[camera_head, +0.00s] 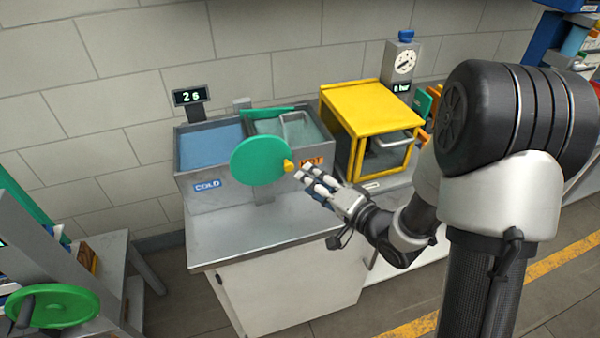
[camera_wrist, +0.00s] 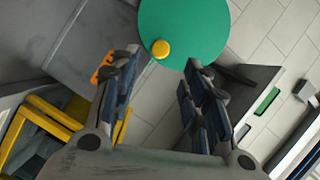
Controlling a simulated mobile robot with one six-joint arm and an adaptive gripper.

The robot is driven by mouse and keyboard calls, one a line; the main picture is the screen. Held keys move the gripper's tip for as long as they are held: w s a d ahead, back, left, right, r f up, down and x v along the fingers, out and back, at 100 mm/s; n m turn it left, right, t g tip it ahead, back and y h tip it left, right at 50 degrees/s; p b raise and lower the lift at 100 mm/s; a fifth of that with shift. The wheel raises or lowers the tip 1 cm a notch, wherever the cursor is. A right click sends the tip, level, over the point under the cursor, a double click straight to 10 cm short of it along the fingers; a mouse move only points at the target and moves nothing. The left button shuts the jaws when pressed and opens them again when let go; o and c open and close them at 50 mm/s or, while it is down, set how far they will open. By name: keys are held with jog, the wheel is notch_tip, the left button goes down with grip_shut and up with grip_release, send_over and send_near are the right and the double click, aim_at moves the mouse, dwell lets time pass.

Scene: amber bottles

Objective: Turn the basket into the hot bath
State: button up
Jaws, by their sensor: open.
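The twin bath (camera_head: 240,195) stands on a grey bench, with a COLD label on the left and an orange HOT label on the right. The cold side (camera_head: 210,148) holds blue liquid. A grey basket-like frame (camera_head: 298,118) shows over the hot side, partly hidden. A green disc (camera_head: 255,162) with a yellow knob (camera_head: 288,166) stands at the bath's front; the disc (camera_wrist: 190,25) and knob (camera_wrist: 160,48) also show in the wrist view. My gripper (camera_head: 307,181) is open and empty, just right of the knob and apart from it. Its fingers (camera_wrist: 155,80) straddle empty space in the wrist view.
A yellow cabinet (camera_head: 370,105) stands right of the bath, close to my gripper. A small display (camera_head: 188,97) reading "2s" is behind the bath. The bench top (camera_head: 240,235) in front is clear. A green wheel (camera_head: 60,305) is at lower left.

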jog(key=v, duration=0.4)
dwell(0.4)
